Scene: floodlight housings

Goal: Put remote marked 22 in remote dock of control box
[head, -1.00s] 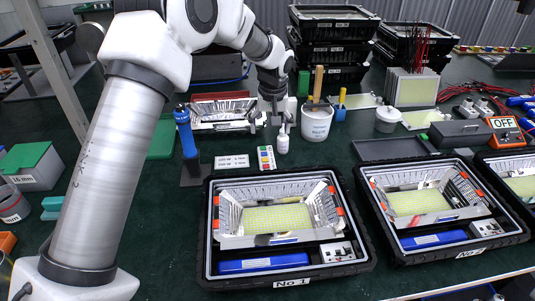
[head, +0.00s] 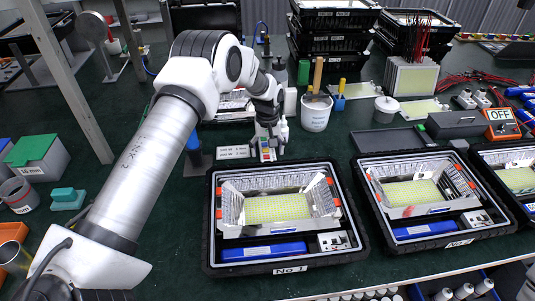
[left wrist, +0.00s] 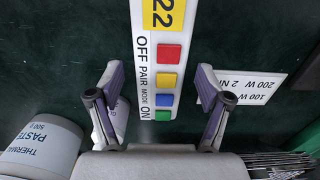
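The remote marked 22 (left wrist: 157,50) is white with a yellow label and red, yellow, green and blue buttons. In the left wrist view it lies between the spread fingers of my left gripper (left wrist: 160,100), with clear gaps on both sides. In the head view the remote (head: 266,154) lies on the dark green bench behind the No 1 case, partly hidden by my left gripper (head: 268,150) just above it. An orange box with an OFF sign (head: 503,130) stands at the right; I cannot tell whether it is the control box, and no dock is clear. My right gripper is not in view.
A white label card (left wrist: 250,86) lies beside the remote. A thermal paste tub (left wrist: 38,145) stands on the other side; it also shows in the head view (head: 316,114). The No 1 case (head: 212,225) is in front, with further open cases to its right.

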